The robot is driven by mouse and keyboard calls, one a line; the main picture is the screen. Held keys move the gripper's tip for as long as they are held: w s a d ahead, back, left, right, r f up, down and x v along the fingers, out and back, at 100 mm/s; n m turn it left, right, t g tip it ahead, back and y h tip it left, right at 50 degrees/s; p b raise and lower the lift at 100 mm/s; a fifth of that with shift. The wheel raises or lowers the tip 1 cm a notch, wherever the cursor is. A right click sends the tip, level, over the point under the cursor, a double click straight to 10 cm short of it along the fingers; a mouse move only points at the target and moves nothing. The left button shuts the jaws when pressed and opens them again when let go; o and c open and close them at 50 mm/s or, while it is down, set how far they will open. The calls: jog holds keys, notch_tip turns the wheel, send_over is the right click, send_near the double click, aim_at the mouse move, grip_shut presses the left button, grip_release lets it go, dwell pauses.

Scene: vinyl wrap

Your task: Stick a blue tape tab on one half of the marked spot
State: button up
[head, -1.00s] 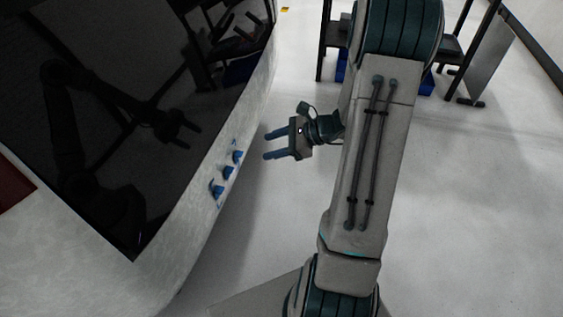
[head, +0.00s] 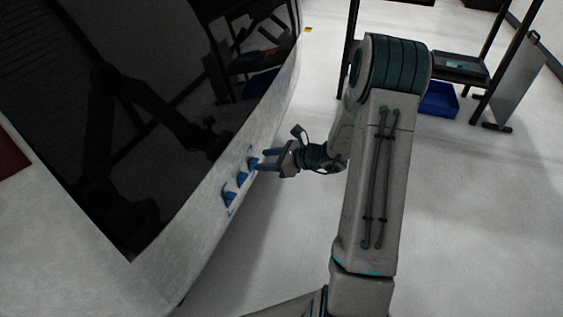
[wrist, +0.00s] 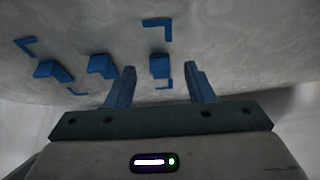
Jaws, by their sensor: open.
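Three blue tabs stand out in a row on the pale curved body panel (head: 207,230), between thin blue corner marks (wrist: 158,24) that frame the spot. In the wrist view they are the left tab (wrist: 53,70), the middle tab (wrist: 102,66) and the right tab (wrist: 160,66). My gripper (head: 261,159) is open, its fingers pointing at the panel beside the farthest tab in the head view (head: 253,163). In the wrist view the right tab shows in the gap between the fingertips (wrist: 158,70). I cannot tell whether they touch it.
A dark glossy surface (head: 150,110) lies above the pale panel and reflects my arm. A dark rack (head: 460,68) with a blue bin (head: 438,100) stands at the back right. The pale floor (head: 480,220) right of my arm is clear.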

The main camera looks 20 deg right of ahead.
jog(key=shift+x, duration=1.15)
grip_shut()
jog(key=shift+s+d, duration=0.5)
jog(key=shift+d, duration=0.15)
jog(key=s+d, duration=0.4)
jog(key=d, duration=0.1)
jog(key=shift+p, duration=0.35)
dwell(0.6)
jog(key=shift+s, duration=0.1)
jog(key=shift+r, duration=0.15)
